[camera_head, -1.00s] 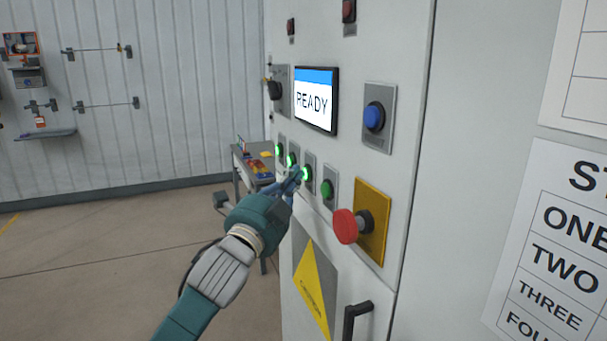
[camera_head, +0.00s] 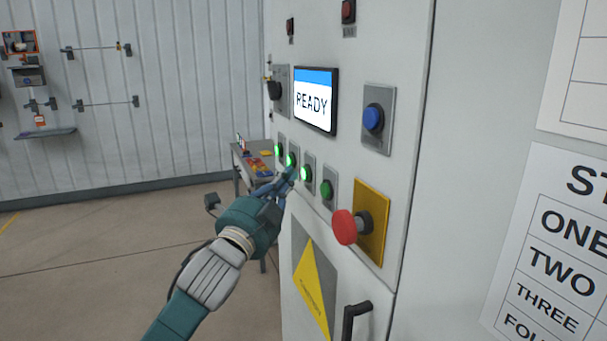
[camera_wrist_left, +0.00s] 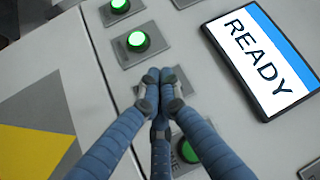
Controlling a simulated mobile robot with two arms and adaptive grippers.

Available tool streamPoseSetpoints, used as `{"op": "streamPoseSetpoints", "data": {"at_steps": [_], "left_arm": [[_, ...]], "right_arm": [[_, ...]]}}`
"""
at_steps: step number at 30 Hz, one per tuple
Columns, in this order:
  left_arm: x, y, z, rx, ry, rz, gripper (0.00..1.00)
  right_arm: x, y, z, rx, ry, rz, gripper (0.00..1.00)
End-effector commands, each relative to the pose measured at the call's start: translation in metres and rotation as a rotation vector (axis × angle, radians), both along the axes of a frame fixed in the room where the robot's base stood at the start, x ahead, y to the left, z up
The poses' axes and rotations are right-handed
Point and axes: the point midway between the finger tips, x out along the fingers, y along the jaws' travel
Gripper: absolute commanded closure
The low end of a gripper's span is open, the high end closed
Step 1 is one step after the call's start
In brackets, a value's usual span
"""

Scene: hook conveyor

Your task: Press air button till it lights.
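A row of green buttons runs along the white cabinet panel below the screen. The fourth (camera_head: 326,188) is darker green. I cannot read which one is the air button. My left gripper (camera_head: 288,174) is just left of the third button in the head view, seemingly clear of it. In the left wrist view its fingertips (camera_wrist_left: 160,76) are together, with nothing between them, and hide one button. Two lit buttons show above, and a darker button (camera_wrist_left: 188,150) below. My right gripper is out of view.
The screen (camera_head: 316,101) reads READY. A blue button (camera_head: 373,117) is to its right. A red mushroom button (camera_head: 345,227) sticks out on a yellow plate (camera_head: 373,205). A black handle (camera_head: 352,318) is below. A small table (camera_head: 243,165) stands behind the cabinet.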

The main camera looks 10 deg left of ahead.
Motion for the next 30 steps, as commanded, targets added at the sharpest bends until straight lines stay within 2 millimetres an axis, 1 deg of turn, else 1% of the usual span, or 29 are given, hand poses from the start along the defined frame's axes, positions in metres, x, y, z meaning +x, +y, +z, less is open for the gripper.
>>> {"op": "streamPoseSetpoints", "data": {"at_steps": [5, 13, 18, 30], "left_arm": [[-0.004, 0.006, 0.0, 0.001, 0.001, 0.002, 1.0], [-0.019, 0.029, -0.001, 0.003, 0.002, 0.002, 1.0], [-0.026, 0.039, 0.0, 0.0, 0.001, 0.0, 1.0], [-0.028, 0.041, 0.0, -0.001, 0.0, 0.0, 1.0]], "right_arm": [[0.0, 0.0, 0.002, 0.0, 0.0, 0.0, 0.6], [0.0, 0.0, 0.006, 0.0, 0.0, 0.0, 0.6], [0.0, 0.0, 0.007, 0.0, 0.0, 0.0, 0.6], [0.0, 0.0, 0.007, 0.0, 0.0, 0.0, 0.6]]}}
